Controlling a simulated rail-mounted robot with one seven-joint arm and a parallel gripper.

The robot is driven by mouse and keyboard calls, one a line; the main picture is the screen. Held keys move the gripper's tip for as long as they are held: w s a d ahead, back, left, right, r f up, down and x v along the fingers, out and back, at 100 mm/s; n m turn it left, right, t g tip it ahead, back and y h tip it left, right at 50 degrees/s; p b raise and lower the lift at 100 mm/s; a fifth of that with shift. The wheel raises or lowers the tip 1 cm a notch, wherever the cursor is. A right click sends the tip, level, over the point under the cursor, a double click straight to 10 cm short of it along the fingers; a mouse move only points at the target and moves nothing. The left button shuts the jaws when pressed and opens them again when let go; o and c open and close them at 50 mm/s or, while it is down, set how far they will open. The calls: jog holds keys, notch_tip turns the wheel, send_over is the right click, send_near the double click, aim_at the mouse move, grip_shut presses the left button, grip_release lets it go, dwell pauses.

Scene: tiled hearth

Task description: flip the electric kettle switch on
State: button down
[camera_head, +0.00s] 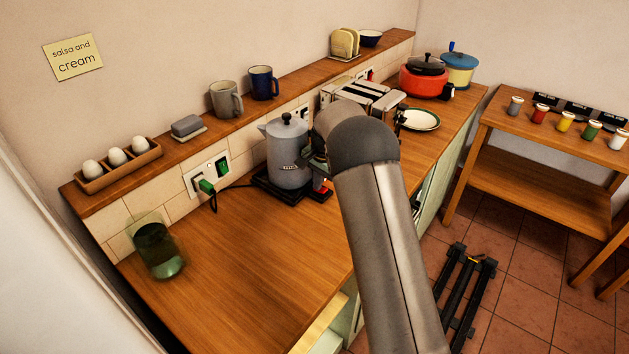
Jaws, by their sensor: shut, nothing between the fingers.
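The electric kettle (287,158) is grey with a black lid knob. It stands upright on a dark base (268,190) on the wooden counter. A small red-orange glow (326,184) shows at the base's right corner, where the switch seems to be; the switch's exact position is too small to tell. My gripper (319,170) is shut and empty, just right of the kettle and close to that corner. My arm hides part of it, and I cannot tell whether it touches the switch or the kettle.
A cord runs from the base to a green plug (207,187) in the wall socket. A green glass jar (158,250) stands at the counter's left. A toaster (366,97) and a white plate (420,119) lie beyond my arm. The front counter is clear.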

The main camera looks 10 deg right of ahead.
jog(key=shift+s+d+f+b, duration=0.3)
jog(key=shift+s+d+f, duration=0.3)
jog(key=shift+s+f, duration=0.15)
jog(key=shift+d+r, duration=0.1)
jog(key=shift+d, duration=0.1)
jog(key=shift+r, duration=0.1)
notch_tip(320, 180, up, 15)
jog(key=s+d, duration=0.2)
jog(key=shift+f, duration=0.2)
jog(key=shift+s+d+f+t+y+b, duration=0.15)
jog(key=shift+d+t+y+b, duration=0.25)
jog(key=shift+b, duration=0.5)
jog(key=shift+s+d+t+y+b, duration=0.2)
jog(key=shift+t+y+b, duration=0.35)
jog(key=shift+b, duration=0.3)
